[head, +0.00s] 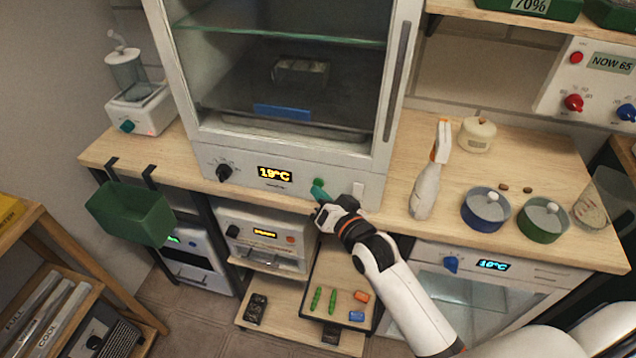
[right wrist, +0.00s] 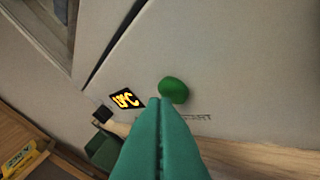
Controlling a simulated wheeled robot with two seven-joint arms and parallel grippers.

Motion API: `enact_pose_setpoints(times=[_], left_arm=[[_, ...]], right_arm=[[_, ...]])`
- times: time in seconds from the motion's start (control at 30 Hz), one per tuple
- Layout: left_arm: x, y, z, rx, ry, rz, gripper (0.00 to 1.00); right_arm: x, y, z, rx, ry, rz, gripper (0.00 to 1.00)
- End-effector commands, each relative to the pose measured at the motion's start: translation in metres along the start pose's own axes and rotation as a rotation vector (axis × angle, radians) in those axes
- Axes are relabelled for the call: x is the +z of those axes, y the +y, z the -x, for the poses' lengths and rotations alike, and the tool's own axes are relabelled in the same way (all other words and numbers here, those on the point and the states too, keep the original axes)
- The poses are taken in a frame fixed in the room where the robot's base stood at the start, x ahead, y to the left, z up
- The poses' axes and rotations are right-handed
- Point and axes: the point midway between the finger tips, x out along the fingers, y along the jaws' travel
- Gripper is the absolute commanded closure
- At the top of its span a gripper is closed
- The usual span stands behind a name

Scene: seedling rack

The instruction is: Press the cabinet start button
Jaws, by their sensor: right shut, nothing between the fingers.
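The white cabinet (head: 240,181) stands at the back of the bench with a glass front, a black knob (head: 223,173) and a display (head: 275,174) reading about 19°C. Its green start button (head: 319,183) is on the lower front panel, right of the display. In the right wrist view the round button (right wrist: 173,90) shows just beyond the fingertips, slightly to the right. My right gripper (head: 317,190) has teal fingers, shut together and empty (right wrist: 160,100). The tips are very close to the button; I cannot tell whether they touch. My left gripper is not in view.
A spray bottle (head: 428,184) and two lidded pots, blue (head: 485,212) and green (head: 541,222), stand right of the cabinet. A green bin (head: 131,213) hangs at the bench's left front. A lower shelf holds small coloured items.

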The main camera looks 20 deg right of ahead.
Motion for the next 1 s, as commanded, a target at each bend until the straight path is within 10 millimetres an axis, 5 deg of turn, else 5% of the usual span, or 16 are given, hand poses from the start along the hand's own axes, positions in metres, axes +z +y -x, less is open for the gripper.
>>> enact_pose_setpoints(times=[1.0], left_arm=[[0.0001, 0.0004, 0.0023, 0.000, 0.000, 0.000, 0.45]], right_arm=[[0.0040, -0.0037, -0.0053, 0.000, 0.000, 0.000, 1.00]])
